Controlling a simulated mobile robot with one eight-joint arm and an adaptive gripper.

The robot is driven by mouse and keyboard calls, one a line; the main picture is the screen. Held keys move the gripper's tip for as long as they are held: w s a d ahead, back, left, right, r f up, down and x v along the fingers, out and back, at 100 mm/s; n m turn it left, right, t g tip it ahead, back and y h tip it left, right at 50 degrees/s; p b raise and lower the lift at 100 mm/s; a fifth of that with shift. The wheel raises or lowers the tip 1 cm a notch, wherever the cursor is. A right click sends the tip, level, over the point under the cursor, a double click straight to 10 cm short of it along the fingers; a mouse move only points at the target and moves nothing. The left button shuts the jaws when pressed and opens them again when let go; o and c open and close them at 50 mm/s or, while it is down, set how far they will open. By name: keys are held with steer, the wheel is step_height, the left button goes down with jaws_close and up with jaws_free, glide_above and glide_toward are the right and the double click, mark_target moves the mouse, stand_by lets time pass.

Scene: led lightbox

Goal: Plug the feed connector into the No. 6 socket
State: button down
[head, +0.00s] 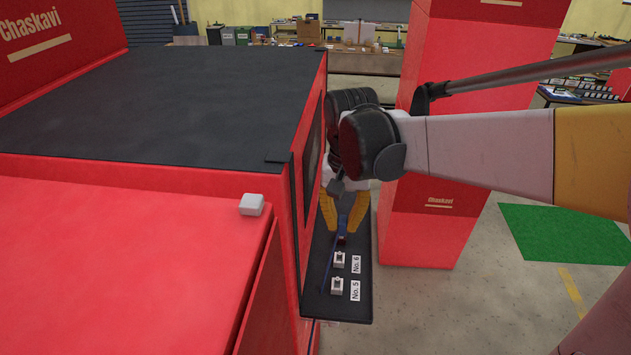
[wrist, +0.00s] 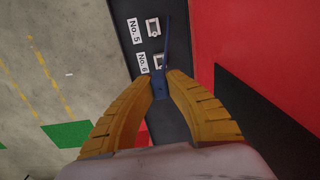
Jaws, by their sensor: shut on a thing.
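My gripper (head: 342,228) hangs over the dark shelf beside the red box, its yellow fingers pointing down. In the wrist view the fingertips (wrist: 161,82) are shut on the small dark blue feed connector (wrist: 159,90). A blue cable (wrist: 168,38) runs from it past the sockets. The No. 6 socket (head: 339,260), a small pale block, sits just nearer the camera than the connector; it also shows in the wrist view (wrist: 158,61), just beyond the fingertips. The connector appears apart from it, but its height above the shelf is unclear. The No. 5 socket (head: 337,286) is beyond, empty.
The red box wall (head: 309,150) stands close along the left of the shelf (head: 352,308) in the head view. A red pillar (head: 425,225) stands on the right. A small white block (head: 252,204) lies on the red top at left.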

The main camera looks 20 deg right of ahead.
steer(key=shift+f+b, duration=2.45)
steer(key=shift+f, duration=0.75)
steer(key=shift+f+b, duration=1.35)
steer(key=c, duration=1.4)
jaws_free()
steer(key=shift+r, duration=0.1)
steer(key=shift+r+p, duration=2.85)
steer(key=shift+r, duration=1.15)
steer(key=shift+f, duration=0.1)
